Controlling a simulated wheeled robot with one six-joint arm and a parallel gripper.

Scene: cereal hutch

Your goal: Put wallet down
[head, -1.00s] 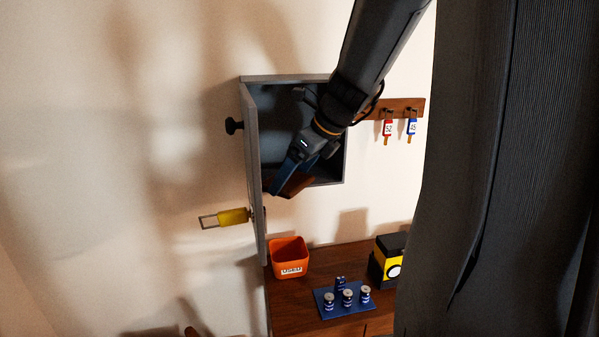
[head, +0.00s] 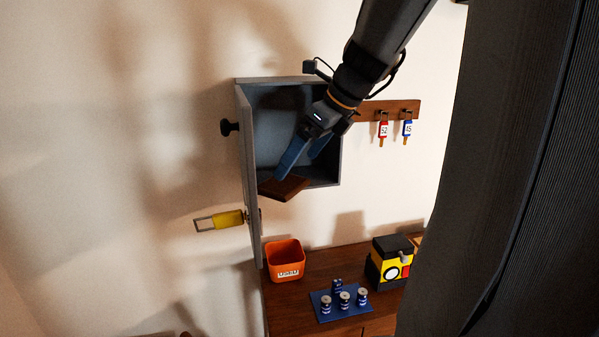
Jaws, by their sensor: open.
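The brown wallet (head: 284,188) lies at the lower left front of the open grey wall cabinet (head: 341,165), overlapping its bottom edge in the head view. It looks fairly flat, with its front corner reaching past the edge. My gripper (head: 298,167) is open, its two blue fingers spread and pointing down and left into the cabinet. The left finger's tip is just above the wallet in the picture. I cannot tell whether it touches.
The cabinet door (head: 250,170) stands open at left, with a yellow padlock (head: 228,219) near its lower part. Below, a wooden top holds an orange bin (head: 285,262), small blue cans on a blue mat (head: 323,316) and a yellow-black box (head: 388,262). Tagged keys (head: 383,130) hang right.

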